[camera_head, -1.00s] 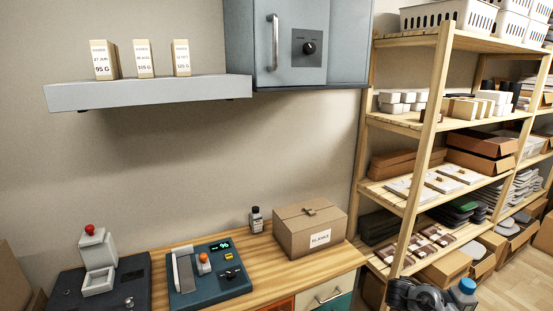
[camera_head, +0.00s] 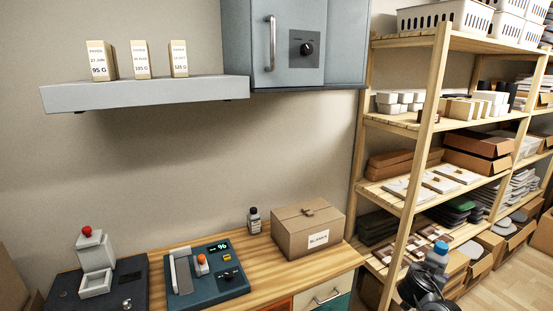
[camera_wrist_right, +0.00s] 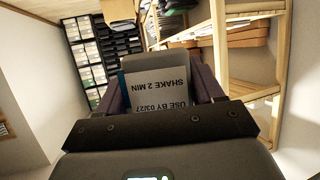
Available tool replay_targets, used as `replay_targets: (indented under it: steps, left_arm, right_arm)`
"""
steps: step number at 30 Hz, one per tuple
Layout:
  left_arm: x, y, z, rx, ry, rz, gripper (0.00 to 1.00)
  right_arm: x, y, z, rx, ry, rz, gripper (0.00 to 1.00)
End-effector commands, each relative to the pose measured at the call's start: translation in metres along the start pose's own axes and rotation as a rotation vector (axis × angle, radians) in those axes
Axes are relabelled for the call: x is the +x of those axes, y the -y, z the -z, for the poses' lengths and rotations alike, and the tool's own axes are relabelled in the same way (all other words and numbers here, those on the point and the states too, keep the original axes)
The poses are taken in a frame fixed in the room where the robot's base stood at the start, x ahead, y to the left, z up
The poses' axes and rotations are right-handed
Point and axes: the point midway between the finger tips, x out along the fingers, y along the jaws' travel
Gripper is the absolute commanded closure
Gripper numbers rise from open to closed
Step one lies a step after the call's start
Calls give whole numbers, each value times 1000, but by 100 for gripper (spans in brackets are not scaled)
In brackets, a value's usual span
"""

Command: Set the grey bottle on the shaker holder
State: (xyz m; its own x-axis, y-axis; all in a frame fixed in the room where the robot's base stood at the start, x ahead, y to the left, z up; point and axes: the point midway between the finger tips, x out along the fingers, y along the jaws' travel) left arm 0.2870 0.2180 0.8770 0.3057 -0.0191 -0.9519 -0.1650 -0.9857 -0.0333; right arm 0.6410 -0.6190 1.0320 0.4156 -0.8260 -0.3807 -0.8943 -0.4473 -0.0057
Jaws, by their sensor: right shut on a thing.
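My right gripper (camera_head: 424,286) is at the lower right of the head view, shut on the grey bottle (camera_head: 437,260), which has a blue cap and stands nearly upright in the air. In the right wrist view the grey bottle (camera_wrist_right: 163,68) sits between the fingers (camera_wrist_right: 160,88), its white label reading "SHAKE 2 MIN". No part is named as shaker holder; a dark base with a white open square cradle (camera_head: 96,283) and red knob stands at the lower left of the bench. My left gripper is not in view.
A teal device (camera_head: 208,285) with a lit display stands beside the cradle. A small bottle (camera_head: 254,222) and a cardboard box (camera_head: 308,228) stand at the bench's back right. A wooden shelf rack (camera_head: 425,130) rises close to my right gripper. Bare wood shows on the bench (camera_head: 262,262).

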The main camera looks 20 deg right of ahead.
Motion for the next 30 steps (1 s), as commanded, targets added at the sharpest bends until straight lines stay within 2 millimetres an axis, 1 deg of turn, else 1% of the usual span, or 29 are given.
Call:
replay_targets:
  steps: [6,14,19,24,30]
  left_arm:
    - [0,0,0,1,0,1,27]
    - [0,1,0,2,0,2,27]
    - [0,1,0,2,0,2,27]
    - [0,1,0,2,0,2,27]
    - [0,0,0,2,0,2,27]
  right_arm:
    - [4,14,30,-50,5,149,84]
    - [6,22,74,-105,3,281,84]
    - [4,21,106,-128,1,332,84]
    - [-1,14,136,-139,0,354,84]
    - [-7,6,162,-140,1,349,84]
